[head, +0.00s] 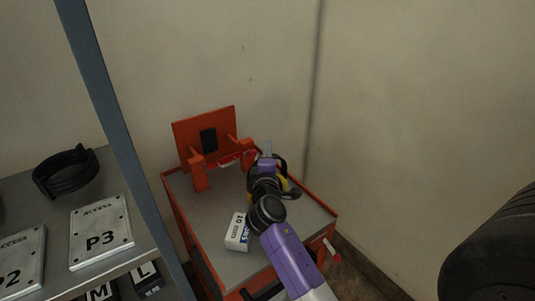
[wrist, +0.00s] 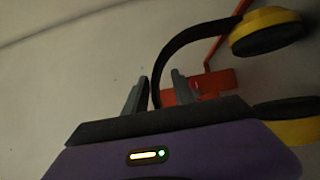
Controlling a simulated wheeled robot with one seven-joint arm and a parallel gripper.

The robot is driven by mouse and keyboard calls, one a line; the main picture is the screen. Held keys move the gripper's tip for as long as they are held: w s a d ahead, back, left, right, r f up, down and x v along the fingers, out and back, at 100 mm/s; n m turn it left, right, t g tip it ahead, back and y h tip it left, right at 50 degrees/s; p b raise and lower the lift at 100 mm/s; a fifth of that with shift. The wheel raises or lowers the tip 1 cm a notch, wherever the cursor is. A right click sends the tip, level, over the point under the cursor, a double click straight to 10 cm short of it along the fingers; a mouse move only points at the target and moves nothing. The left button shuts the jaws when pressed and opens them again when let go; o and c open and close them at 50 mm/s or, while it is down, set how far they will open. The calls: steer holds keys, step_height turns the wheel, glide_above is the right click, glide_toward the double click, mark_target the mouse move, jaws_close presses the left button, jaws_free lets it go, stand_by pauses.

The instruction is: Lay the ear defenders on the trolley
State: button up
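The ear defenders, with a black headband (wrist: 187,36) and yellow-and-black cups (wrist: 267,31), are at my gripper. In the wrist view the band curves down between my two fingers, with a visible gap to the right finger. My gripper (wrist: 160,84) looks open around the band; it also shows in the head view (head: 267,150), above the trolley. There the ear defenders (head: 284,184) are partly hidden behind my wrist, and I cannot tell whether they touch the trolley. The orange trolley (head: 205,214) has a grey top.
A white box (head: 237,232) lies on the trolley top near my wrist. An orange stand (head: 205,137) with a black pad rises at the trolley's back. A grey shelf (head: 50,205) with plates and a black coil is at left. A dark round object (head: 492,250) is at lower right.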

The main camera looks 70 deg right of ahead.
steer(key=shift+r, duration=0.1)
steer(key=b+v, duration=0.1)
steer(key=v, duration=1.1)
stand_by(0.4)
